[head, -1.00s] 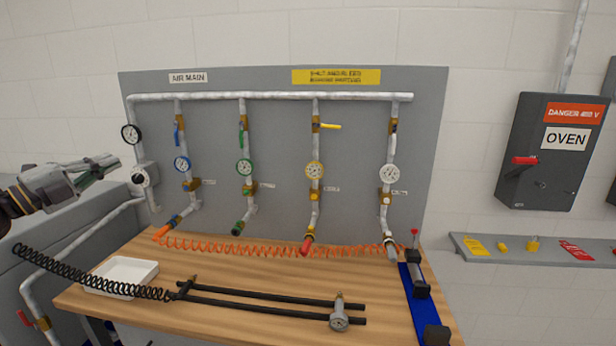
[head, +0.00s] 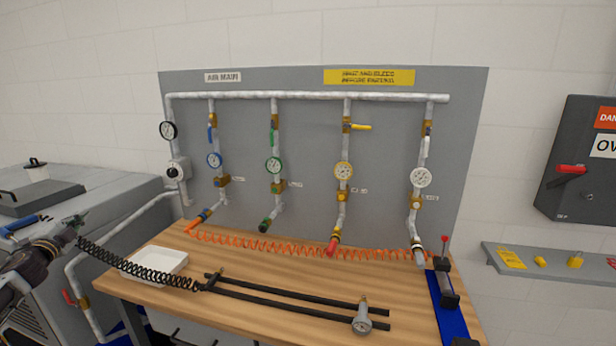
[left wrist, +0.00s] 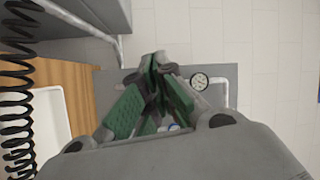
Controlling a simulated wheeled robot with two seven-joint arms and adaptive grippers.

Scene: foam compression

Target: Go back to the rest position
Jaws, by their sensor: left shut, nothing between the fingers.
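My left gripper (head: 72,228) is at the left edge of the head view, left of the wooden table and in front of the grey machine. In the left wrist view its green-padded fingers (left wrist: 155,62) meet at the tips, shut with nothing between them. A black gauge on the panel (left wrist: 199,80) shows just right of the fingers there. My right gripper is not in either view.
The wooden table (head: 240,319) holds a white tray (head: 158,264), black rails (head: 290,297) and a blue-based fixture (head: 447,310). A black coiled hose (head: 130,268) hangs close to my left gripper. The grey panel (head: 310,115) with pipes and gauges stands behind. A grey machine (head: 100,200) is at left.

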